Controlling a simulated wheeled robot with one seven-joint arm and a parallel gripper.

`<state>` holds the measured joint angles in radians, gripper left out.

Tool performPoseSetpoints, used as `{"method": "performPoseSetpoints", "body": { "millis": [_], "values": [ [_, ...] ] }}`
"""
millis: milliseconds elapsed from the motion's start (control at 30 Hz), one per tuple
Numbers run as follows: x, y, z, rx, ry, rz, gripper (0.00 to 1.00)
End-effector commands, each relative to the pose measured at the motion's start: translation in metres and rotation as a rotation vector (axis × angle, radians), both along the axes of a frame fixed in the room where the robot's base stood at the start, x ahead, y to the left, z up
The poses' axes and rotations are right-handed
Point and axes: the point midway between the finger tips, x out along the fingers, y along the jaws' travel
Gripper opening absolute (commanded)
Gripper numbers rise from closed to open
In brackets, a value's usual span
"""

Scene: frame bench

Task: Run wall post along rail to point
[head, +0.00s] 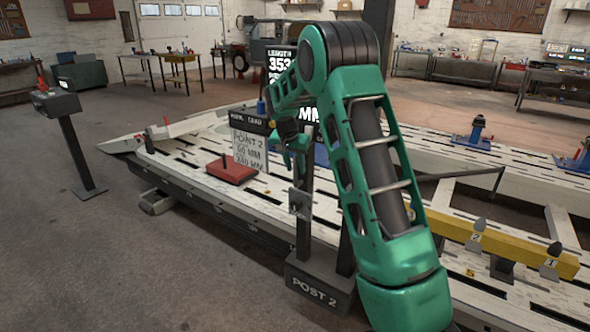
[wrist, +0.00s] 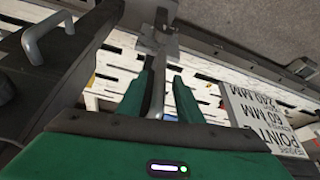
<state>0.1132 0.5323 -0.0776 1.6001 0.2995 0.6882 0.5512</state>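The wall post (head: 304,225) is a dark upright column with a base labelled POST 2 (head: 321,291), standing at the near long side of the frame bench. My gripper (head: 294,150) is at the post's upper part, partly hidden by my arm in the head view. In the wrist view its green fingers (wrist: 163,88) are apart, with a grey metal handle (wrist: 157,92) between them. A gap shows on the right of the handle; contact on the left cannot be told. The bench's dark side rail (head: 222,203) runs left from the post. A POINT 2 card (head: 249,148) reads 60 MM and 240 MM.
A red block (head: 231,171) lies on the bench deck (head: 190,160) left of the post. A yellow beam (head: 500,243) with numbered clamps is at right. A dark stand (head: 72,140) is at far left. A second grey handle (wrist: 45,36) shows in the wrist view.

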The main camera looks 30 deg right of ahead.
Motion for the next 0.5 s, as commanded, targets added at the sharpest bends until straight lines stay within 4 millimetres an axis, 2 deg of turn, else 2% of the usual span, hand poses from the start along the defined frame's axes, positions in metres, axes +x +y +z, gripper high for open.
{"method": "performPoseSetpoints", "body": {
  "millis": [300,500],
  "values": [
    [-0.009,0.020,0.054,-0.001,-0.004,0.002,0.33],
    [-0.015,0.029,0.080,-0.001,-0.002,0.002,0.33]
  ]
}}
